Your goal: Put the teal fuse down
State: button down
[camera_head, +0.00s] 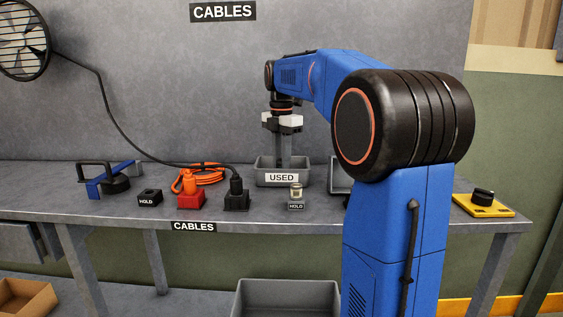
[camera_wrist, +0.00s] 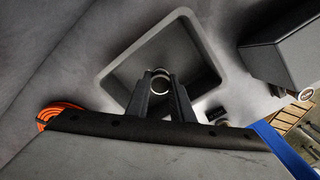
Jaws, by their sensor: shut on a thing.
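My gripper (camera_head: 284,160) points down with its fingertips in or just above the grey bin labelled USED (camera_head: 262,178). In the wrist view my gripper (camera_wrist: 159,82) is shut on a small round-ended thing (camera_wrist: 160,76) with a pale rim, seen end on. This is likely the fuse, but its teal colour does not show. The grey bin (camera_wrist: 108,76) lies around and below it, and its visible floor looks empty. In the head view the bin's front wall and the fingers hide the held thing.
A HOLD block (camera_head: 297,204) with a small pale-topped piece stands right of the USED bin's front. A black plug (camera_head: 236,196), a red socket block (camera_head: 190,200) and an orange cable (camera_head: 205,174) lie left. Another grey bin (camera_head: 340,176) is partly behind my arm.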

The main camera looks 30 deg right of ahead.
jog(key=shift+f, duration=0.5)
jog(key=c, duration=1.6)
grip_release()
jog(key=shift+o, duration=0.2)
notch_tip(320, 180, up, 13)
